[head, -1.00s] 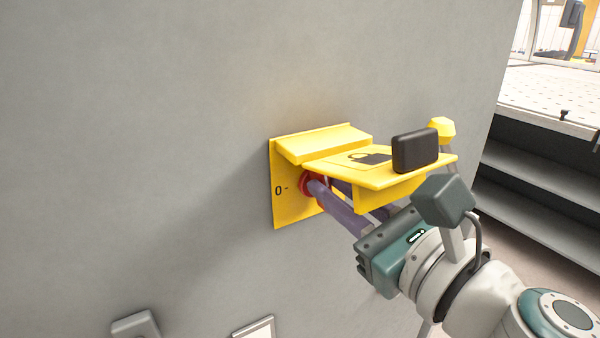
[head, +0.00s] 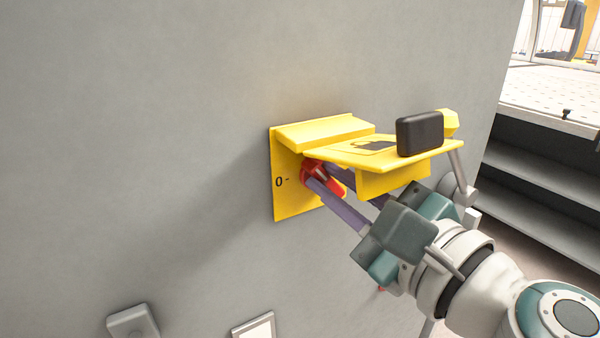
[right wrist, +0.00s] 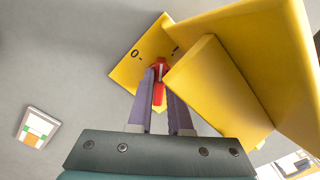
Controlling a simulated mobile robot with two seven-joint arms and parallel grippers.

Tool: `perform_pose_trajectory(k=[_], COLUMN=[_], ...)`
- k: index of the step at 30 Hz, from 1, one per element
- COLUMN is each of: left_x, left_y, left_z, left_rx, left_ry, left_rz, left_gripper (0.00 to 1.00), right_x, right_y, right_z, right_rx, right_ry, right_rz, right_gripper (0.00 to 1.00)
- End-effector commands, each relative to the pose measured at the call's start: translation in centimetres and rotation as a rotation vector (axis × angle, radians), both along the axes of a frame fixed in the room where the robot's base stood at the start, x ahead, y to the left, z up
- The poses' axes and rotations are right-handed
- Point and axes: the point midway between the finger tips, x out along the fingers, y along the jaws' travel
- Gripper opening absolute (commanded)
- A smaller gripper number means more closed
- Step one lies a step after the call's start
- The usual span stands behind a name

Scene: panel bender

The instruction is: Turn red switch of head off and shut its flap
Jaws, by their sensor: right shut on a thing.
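The yellow switch plate (head: 285,200) is fixed to the grey wall, with a "0-" mark on its left part. The red switch (head: 319,170) sits on it, and shows between my fingers in the right wrist view (right wrist: 158,92). My right gripper (head: 322,178) is shut on the red switch, one finger on each side. The yellow flap (head: 345,156) is raised and sticks out from the wall above my fingers; it fills the right of the wrist view (right wrist: 275,40). A second mark shows beside the flap edge. Which mark the switch points at is unclear. My left gripper is out of view.
A dark block (head: 420,133) stands at the flap's outer end. A grey wall box (head: 133,320) and a framed panel (head: 254,329) are lower down. Dark shelves (head: 540,175) stand at the right. The wall left of the plate is clear.

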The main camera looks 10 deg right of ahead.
Motion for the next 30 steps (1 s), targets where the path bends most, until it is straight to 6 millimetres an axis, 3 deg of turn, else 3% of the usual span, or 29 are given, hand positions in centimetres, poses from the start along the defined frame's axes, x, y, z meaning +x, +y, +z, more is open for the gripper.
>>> perform_pose_trajectory(k=[18, 30], left_x=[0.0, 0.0], left_y=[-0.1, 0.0], left_z=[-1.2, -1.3], left_rx=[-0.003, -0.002], left_ry=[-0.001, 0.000], left_rz=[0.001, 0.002], left_gripper=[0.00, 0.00], right_x=[-0.2, -0.2], right_y=[0.4, 0.4], right_z=[-0.7, -0.9], right_rx=[-0.534, -0.762], right_ry=[-0.220, -0.312], right_rz=[0.000, 0.000], right_gripper=[0.00, 0.00])
